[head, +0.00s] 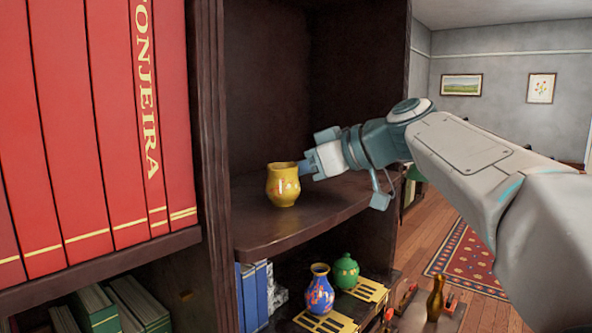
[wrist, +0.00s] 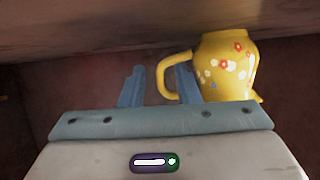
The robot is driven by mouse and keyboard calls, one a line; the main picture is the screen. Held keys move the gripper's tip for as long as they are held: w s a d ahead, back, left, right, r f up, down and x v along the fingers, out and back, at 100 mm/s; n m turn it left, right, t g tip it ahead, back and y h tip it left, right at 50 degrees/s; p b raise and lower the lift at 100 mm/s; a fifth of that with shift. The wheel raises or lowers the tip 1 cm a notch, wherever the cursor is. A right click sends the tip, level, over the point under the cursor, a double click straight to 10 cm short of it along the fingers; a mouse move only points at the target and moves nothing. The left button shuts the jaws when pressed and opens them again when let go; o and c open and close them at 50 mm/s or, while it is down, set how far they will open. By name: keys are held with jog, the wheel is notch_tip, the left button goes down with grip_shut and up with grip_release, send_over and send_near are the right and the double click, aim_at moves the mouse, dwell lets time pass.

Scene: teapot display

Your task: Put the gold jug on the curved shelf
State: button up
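The gold jug (head: 283,187), yellow with small painted flowers, stands upright on the curved shelf (head: 330,200), near its left part. The jug (wrist: 226,65) shows upside down in the wrist view, its base against the shelf surface (wrist: 90,30) at the top. My gripper (head: 304,170) is just right of the jug, at its handle side. In the wrist view the fingers of my gripper (wrist: 159,84) are apart. The handle (wrist: 163,78) reaches between them, with the right finger in its loop and a gap to the left finger.
Large red books (head: 90,130) fill the left bay behind an upright panel. Below the curved shelf are a blue patterned vase (head: 319,290), a green lidded pot (head: 344,271) and blue books (head: 252,290). A bronze vase (head: 435,298) is at lower right. The shelf right of the jug is bare.

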jog(key=b+v, duration=0.2)
jog(key=v, duration=1)
